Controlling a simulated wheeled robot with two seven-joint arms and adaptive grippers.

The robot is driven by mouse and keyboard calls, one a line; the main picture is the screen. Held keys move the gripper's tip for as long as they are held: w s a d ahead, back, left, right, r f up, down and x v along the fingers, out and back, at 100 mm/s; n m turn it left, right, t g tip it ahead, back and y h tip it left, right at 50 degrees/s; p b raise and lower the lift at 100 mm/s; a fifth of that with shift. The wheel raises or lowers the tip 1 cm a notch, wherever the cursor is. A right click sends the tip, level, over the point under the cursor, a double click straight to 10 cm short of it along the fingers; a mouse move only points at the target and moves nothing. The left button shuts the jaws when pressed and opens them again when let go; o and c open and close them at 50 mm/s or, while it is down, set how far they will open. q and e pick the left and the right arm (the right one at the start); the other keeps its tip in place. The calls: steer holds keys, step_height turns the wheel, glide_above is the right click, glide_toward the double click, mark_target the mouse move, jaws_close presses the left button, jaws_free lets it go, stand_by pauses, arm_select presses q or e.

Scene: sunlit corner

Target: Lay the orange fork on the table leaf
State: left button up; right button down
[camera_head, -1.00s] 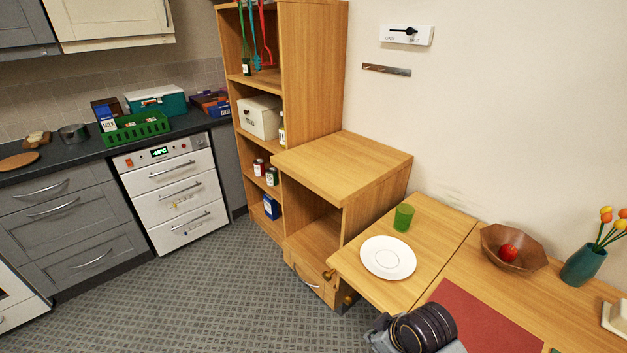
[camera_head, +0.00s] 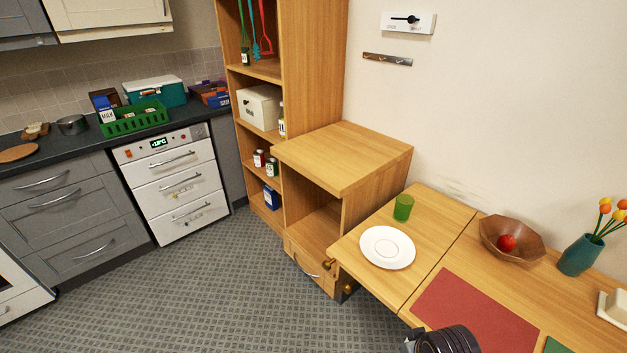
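The table leaf (camera_head: 376,283) is the light wooden panel at the left end of the table. A white plate (camera_head: 388,248) and a green cup (camera_head: 403,208) stand on it, with bare wood around them. I see no orange fork in this view. A dark, ribbed part of one of my arms shows at the bottom edge, over the table's near side. Its fingers are out of the picture, and I cannot tell which arm it is. My other arm is not in view.
On the table are a red mat (camera_head: 470,312), a wooden bowl (camera_head: 512,240) with a red apple (camera_head: 506,243), and a teal vase (camera_head: 580,255) with tulips. A wooden cabinet (camera_head: 345,160) stands behind the leaf. The carpet (camera_head: 230,290) at left is clear.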

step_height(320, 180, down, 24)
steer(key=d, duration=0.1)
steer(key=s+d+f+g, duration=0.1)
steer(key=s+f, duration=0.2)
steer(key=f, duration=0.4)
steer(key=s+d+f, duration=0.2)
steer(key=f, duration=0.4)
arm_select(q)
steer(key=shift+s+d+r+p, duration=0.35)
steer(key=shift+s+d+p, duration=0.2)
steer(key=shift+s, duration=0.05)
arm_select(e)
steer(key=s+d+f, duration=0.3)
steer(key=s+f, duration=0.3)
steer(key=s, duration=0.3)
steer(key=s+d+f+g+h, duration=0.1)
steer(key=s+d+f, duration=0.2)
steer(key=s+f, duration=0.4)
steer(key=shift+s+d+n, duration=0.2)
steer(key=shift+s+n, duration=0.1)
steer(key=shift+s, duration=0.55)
